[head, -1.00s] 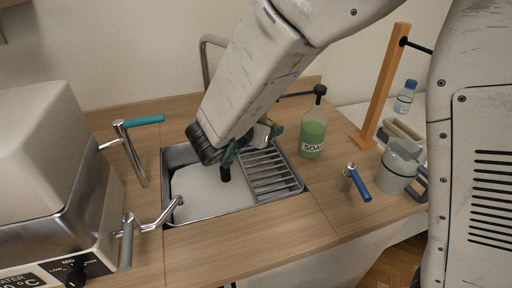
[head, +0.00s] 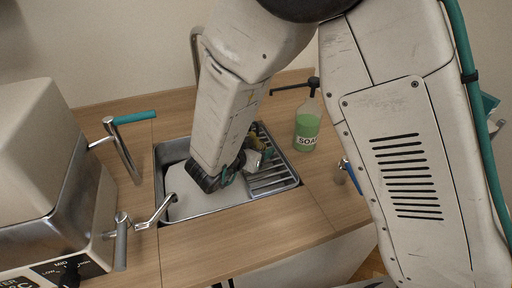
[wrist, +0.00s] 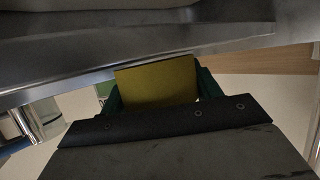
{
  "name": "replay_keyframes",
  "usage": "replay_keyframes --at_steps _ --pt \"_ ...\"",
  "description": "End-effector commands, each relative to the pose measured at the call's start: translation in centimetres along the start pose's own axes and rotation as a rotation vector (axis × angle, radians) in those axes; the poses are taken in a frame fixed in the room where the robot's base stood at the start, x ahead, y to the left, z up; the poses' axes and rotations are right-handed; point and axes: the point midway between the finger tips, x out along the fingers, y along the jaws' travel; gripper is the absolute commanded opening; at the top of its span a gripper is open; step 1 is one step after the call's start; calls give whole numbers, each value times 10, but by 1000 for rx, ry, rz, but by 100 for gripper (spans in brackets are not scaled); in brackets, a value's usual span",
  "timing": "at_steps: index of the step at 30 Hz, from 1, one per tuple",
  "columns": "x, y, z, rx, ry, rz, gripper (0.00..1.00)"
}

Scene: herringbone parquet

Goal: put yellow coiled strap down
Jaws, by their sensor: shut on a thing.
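The yellow coiled strap (wrist: 155,82) shows in the wrist view as a flat yellow block between the green fingers of my gripper (wrist: 158,92). My gripper is shut on it. In the head view my gripper (head: 245,160) is low over the sink (head: 198,207), near where the basin meets the ribbed drainer. The strap is mostly hidden there by my arm and fingers. I cannot tell whether the strap touches the sink; a grey metal surface fills the top of the wrist view.
A soap bottle (head: 307,122) stands right of the ribbed drainer (head: 275,175). A teal-handled tap (head: 125,145) and a metal heater box (head: 50,165) stand at the left. A blue-handled item (head: 351,176) is partly behind my arm. The wooden counter (head: 235,240) in front is bare.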

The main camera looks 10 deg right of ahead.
Motion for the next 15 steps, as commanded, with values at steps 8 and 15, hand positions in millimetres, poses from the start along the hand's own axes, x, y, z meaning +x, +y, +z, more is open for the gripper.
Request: replay_keyframes --at_steps 8,15 --pt "1 0 3 0 0 0 77" --pt "1 0 3 0 0 0 85"
